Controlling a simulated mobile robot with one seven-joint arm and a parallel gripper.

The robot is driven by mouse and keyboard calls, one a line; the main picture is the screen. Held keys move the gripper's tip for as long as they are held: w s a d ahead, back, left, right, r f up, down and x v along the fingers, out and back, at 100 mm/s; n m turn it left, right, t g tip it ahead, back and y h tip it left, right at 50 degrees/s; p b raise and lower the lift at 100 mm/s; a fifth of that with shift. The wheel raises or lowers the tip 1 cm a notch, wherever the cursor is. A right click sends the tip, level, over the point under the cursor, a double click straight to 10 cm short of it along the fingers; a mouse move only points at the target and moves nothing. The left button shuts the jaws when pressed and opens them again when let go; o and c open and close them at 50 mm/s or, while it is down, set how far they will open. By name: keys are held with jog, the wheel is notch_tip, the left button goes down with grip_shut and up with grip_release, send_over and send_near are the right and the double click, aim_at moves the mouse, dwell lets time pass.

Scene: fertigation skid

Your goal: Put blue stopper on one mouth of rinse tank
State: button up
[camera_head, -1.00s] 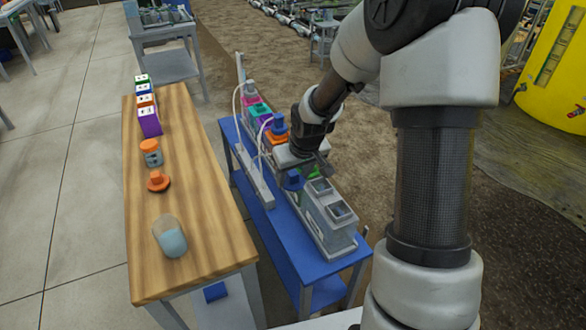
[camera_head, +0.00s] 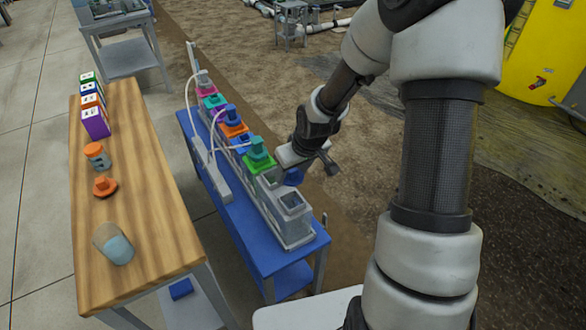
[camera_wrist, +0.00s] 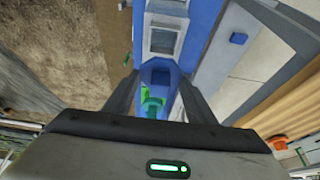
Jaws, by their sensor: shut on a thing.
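My gripper (camera_wrist: 158,82) is shut on the blue stopper (camera_head: 293,177), which also shows between the fingers in the wrist view (camera_wrist: 160,72). The grey rinse tank (camera_head: 290,232) stands at the near end of the row on the blue bench, with square mouths on top. Its near mouth (camera_head: 292,200) is open. In the head view the stopper appears just above the tank's top, toward its right edge; I cannot tell its exact height. In the wrist view an open square mouth (camera_wrist: 163,42) lies beyond the fingertips.
A green-topped tank (camera_head: 259,155) stands directly behind the rinse tank, with other coloured ones farther back. A white power-strip-like bar (camera_head: 212,172) with hoses runs along the bench's left. The wooden table (camera_head: 150,215) holds a beaker (camera_head: 115,245), an orange stopper (camera_head: 105,187) and a jar.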

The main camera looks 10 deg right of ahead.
jog(key=shift+f+b, duration=3.9)
jog(key=shift+f, duration=0.95)
jog(key=o, duration=1.1)
jog(key=p+v, duration=0.7)
jog(key=v, duration=1)
jog(key=shift+r+p, duration=0.3)
jog(key=shift+p, duration=0.1)
